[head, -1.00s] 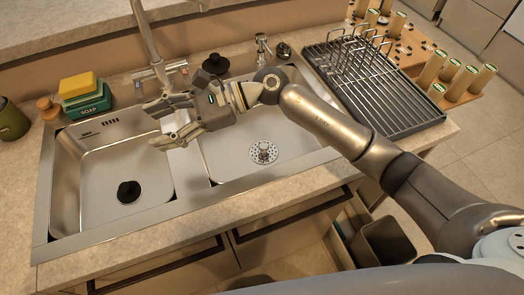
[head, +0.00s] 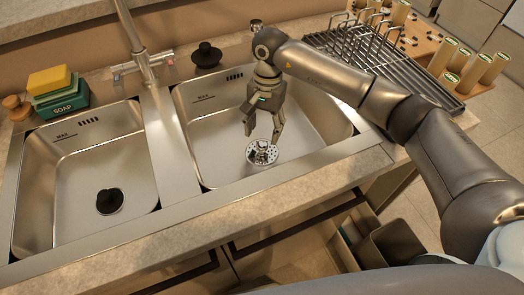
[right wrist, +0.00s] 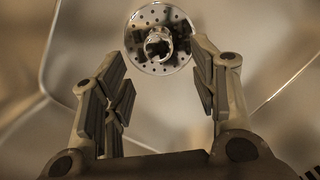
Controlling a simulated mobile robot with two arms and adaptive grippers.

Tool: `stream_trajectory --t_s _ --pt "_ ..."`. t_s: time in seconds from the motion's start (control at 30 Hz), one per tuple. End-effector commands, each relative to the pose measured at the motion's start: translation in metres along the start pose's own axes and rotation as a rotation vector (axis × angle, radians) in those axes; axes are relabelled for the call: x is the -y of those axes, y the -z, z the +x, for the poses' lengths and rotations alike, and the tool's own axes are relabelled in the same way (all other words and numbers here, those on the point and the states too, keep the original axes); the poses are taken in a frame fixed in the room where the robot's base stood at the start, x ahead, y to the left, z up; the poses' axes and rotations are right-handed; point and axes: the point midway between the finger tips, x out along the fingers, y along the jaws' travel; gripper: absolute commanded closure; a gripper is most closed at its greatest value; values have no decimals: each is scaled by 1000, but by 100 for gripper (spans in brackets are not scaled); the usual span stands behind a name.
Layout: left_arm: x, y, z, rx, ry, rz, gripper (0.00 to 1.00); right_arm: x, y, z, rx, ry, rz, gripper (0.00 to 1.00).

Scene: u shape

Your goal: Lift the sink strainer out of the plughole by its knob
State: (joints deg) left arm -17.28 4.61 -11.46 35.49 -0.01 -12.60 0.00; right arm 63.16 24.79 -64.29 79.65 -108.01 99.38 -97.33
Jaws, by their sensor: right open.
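The sink strainer (head: 255,157) is a round, shiny metal disc with small holes, seated in the floor of the right basin (head: 310,125). Its knob (head: 262,150) stands up at its middle. My right gripper (head: 262,133) points down into this basin, open and empty, with its fingers just above the strainer. In the right wrist view, the strainer (right wrist: 143,22) and its knob (right wrist: 158,42) show at top centre, beyond and between the two parted fingertips (right wrist: 160,58). I see no finger clearly touching the knob. My left gripper is not in view.
The left basin (head: 65,180) has a dark plughole (head: 110,201). The faucet (head: 140,50) and a black plug (head: 206,55) stand behind the basins. A soap box and sponge (head: 58,92) are at left, a metal dish rack (head: 385,80) at right.

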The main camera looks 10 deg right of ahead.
Motion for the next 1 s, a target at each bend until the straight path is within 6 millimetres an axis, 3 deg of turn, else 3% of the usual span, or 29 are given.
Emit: stream_trajectory --t_s 0.17,0.5,0.77,1.0 --pt "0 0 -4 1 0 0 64 0 -2 12 3 1 -1 46" --pt "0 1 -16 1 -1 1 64 -1 -7 54 4 2 1 46" --pt "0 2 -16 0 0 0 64 -1 -6 58 1 4 0 46" --pt "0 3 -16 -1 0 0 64 -1 -6 58 1 4 0 74"
